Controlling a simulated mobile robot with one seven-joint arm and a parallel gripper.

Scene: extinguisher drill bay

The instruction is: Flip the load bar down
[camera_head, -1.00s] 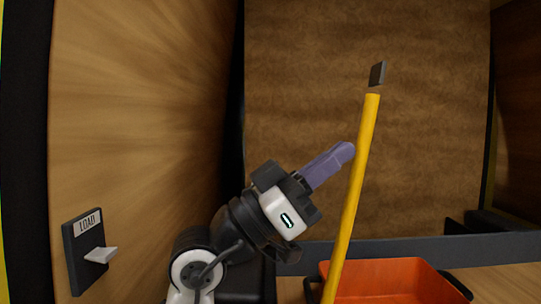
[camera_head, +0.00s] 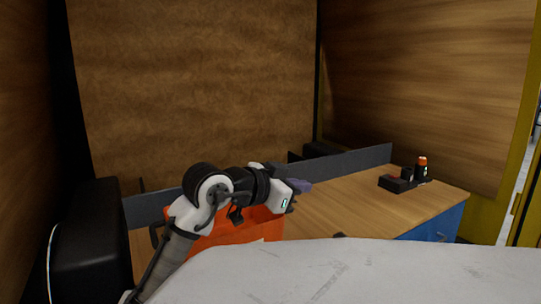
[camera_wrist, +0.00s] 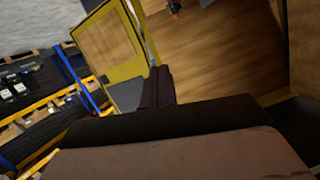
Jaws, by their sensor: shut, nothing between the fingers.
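The load bar is not in view in either picture now. My gripper (camera_head: 301,187) is shut and empty in the head view, at the end of my arm, which reaches to the right over an orange bin (camera_head: 262,230). My arm hides part of the bin. In the wrist view, dark purplish finger parts (camera_wrist: 156,86) show near the middle, with nothing held between them.
A wooden bench top (camera_head: 345,208) runs right of the bin. A black device (camera_head: 396,184) and an orange-topped bottle (camera_head: 422,166) stand at its far right. A pale marbled surface (camera_head: 370,275) fills the front. A black rounded object (camera_head: 90,235) stands left.

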